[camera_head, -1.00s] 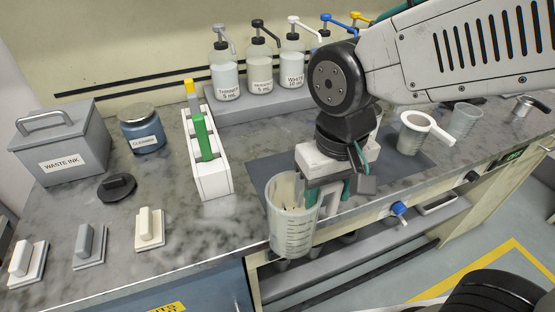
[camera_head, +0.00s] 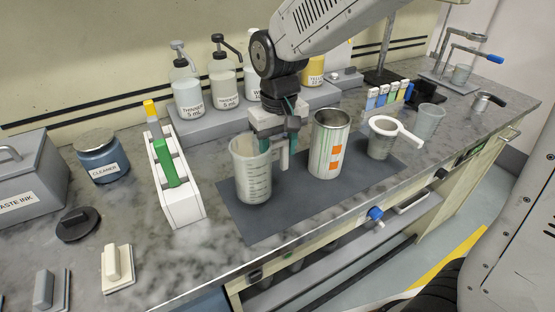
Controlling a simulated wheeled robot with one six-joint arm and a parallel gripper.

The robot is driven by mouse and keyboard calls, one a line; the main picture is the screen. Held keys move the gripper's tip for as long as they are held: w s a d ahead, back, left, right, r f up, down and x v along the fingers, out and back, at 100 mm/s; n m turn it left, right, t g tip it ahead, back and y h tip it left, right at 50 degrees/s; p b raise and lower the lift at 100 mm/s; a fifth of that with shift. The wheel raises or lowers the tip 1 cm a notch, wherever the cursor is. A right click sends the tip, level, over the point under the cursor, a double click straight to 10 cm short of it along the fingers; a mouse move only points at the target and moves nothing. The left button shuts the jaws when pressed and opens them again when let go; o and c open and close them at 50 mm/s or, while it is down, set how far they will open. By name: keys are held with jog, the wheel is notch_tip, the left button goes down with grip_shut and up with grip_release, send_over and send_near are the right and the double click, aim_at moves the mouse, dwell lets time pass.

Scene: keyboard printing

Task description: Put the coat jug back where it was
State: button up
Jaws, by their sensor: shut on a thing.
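A clear, graduated jug (camera_head: 252,176), which I take to be the coat jug, is upright over the left part of the dark grey mat (camera_head: 262,222). My gripper (camera_head: 278,150) is at the jug's right side, shut on it. The fingers are partly hidden by the jug and the wrist. I cannot tell whether the jug's base touches the mat.
A metal can with orange patches (camera_head: 329,145) stands just right of my gripper. A cup with a white strainer (camera_head: 382,135) stands farther right. A white holder (camera_head: 176,190) is left of the mat. Pump bottles (camera_head: 187,90) line the back shelf.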

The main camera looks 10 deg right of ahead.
jog(key=shift+f, duration=1.9)
jog(key=o, duration=1.4)
notch_tip(320, 180, up, 12)
jog(key=s+d+m, duration=0.1)
jog(key=s+d, duration=0.3)
jog(key=s, duration=0.3)
jog(key=s+d+m, duration=0.1)
jog(key=s+d, duration=0.4)
jog(key=s, duration=0.2)
jog(key=s+d+m+t, duration=0.1)
jog(key=s+d, duration=0.4)
jog(key=s, duration=0.2)
jog(key=shift+s+d+f, duration=0.15)
jog(key=shift+d, duration=0.1)
